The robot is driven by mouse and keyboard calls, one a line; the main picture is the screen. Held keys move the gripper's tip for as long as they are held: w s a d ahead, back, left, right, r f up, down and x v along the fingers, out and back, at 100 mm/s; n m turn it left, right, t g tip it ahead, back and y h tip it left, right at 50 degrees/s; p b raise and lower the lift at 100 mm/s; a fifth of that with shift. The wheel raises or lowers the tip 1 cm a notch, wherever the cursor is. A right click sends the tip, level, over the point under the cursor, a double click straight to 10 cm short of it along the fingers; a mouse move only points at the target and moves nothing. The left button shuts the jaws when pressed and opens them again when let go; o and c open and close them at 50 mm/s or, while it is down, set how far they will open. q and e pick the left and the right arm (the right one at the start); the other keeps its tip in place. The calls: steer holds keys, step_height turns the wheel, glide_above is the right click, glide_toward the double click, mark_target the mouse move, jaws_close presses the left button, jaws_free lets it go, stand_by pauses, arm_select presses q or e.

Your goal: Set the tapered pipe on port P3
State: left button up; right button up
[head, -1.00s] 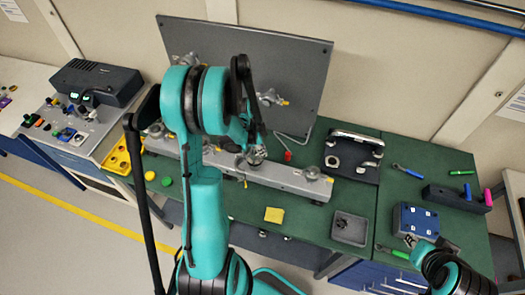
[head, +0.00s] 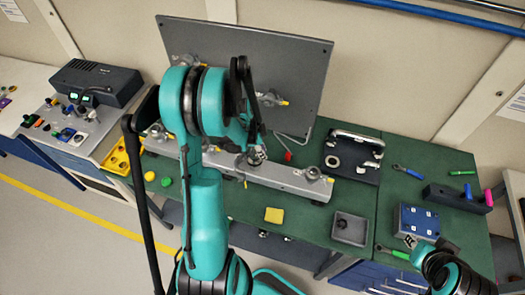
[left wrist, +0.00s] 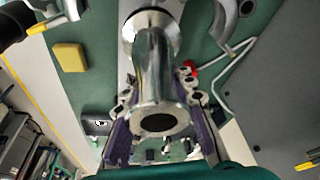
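My left gripper (left wrist: 162,125) has its purple-padded fingers on both sides of a shiny metal tapered pipe (left wrist: 153,68), closed on it. The pipe's near flange with a dark bore faces the wrist camera. Its far end meets a round dark-rimmed fitting at the top of that view; I cannot tell whether they touch. In the head view my left gripper (head: 250,150) is over the grey rail (head: 285,178), mostly hidden by my arm. A clamped port (head: 312,172) sits on the rail's right end. No port label is readable. My right gripper (head: 412,242) is small at lower right, its fingers unclear.
A grey upright panel (head: 300,60) with clamped fittings stands behind the rail. A yellow block (head: 274,215), a dark square tray (head: 350,229), a blue box (head: 417,221) and a black tool holder (head: 458,198) lie on the green bench. Bench around the yellow block is clear.

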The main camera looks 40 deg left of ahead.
arm_select(q)
steer(key=shift+o, duration=0.3)
steer(key=shift+r, duration=0.1)
steer(key=v, duration=1.2)
steer(key=shift+d+f+b, duration=0.3)
steer(key=shift+b, duration=0.05)
steer(key=s+d+f+n+t+b, duration=0.1)
steer(key=s+d+f+n+b, duration=0.2)
steer(key=d+b, duration=0.3)
steer(key=s+d+f+n+t+y+b, duration=0.1)
steer(key=s+d+f+n+t+b, duration=0.1)
steer(key=d+f+b, duration=0.4)
steer(key=s+d+f+n+t+y+b, duration=0.1)
steer(key=s+d+f+n+b, duration=0.3)
steer(key=d+b, duration=0.3)
steer(key=f+b, duration=0.1)
steer(key=b, duration=0.2)
steer(key=shift+s+d+n+t, duration=0.15)
steer(key=shift+d+n+t, duration=0.15)
steer(key=shift+t, duration=0.1)
